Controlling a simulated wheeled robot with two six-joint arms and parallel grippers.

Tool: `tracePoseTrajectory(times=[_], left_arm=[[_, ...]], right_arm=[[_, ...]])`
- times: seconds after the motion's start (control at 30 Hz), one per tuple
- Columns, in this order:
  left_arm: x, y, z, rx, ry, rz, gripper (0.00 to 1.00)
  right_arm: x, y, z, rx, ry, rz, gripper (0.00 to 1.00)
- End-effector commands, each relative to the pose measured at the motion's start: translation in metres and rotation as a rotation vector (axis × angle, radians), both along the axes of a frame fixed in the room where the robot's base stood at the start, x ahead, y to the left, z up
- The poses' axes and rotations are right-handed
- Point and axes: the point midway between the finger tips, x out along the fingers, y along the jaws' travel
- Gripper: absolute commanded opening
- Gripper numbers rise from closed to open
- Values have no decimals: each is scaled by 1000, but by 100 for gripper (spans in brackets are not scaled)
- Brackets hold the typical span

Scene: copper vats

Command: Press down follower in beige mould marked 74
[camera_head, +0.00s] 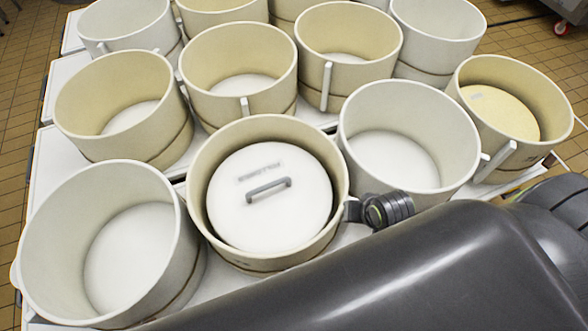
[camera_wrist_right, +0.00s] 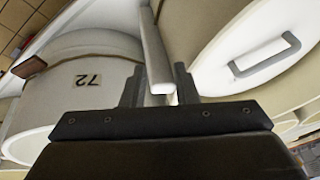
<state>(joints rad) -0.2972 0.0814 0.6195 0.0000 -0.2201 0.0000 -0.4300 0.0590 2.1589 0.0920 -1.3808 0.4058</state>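A beige mould (camera_head: 196,150) stands at the front middle in the head view. A round white follower (camera_head: 230,215) with a grey bar handle (camera_head: 268,189) lies inside it, below the rim. The follower also shows at the right of the right wrist view (camera_wrist_right: 225,65). No number 74 is legible. My right gripper (camera_head: 350,211) is at this mould's right side. In the right wrist view its fingers (camera_wrist_right: 160,88) stand close on both sides of a pale upright strip (camera_wrist_right: 153,50), apparently the mould's side handle, and seem shut on it. My left gripper is out of view.
A white mould marked 72 (camera_wrist_right: 75,105) is left in the wrist view. Open white (camera_head: 400,105) and beige moulds (camera_head: 75,95) crowd the pale tables. A beige mould at far right (camera_head: 555,95) holds a yellowish fill. My dark arm crosses the front right.

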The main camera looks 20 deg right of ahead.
Motion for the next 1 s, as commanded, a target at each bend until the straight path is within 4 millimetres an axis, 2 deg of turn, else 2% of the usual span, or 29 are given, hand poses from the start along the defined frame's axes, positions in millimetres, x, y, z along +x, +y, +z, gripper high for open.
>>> tracePoseTrajectory(times=[0.03, 0.1, 0.37, 0.73, 1.0], left_arm=[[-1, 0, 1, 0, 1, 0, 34], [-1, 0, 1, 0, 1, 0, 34], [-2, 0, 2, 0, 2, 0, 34], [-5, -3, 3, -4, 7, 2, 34], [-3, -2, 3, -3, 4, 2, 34]], right_arm=[[2, 3, 11, 15, -12, -19, 27], [7, 10, 20, 60, -23, -70, 27], [36, 36, 27, 244, -49, -282, 27], [96, 92, 45, 633, -20, -688, 27], [113, 110, 52, 759, 19, -819, 27]])
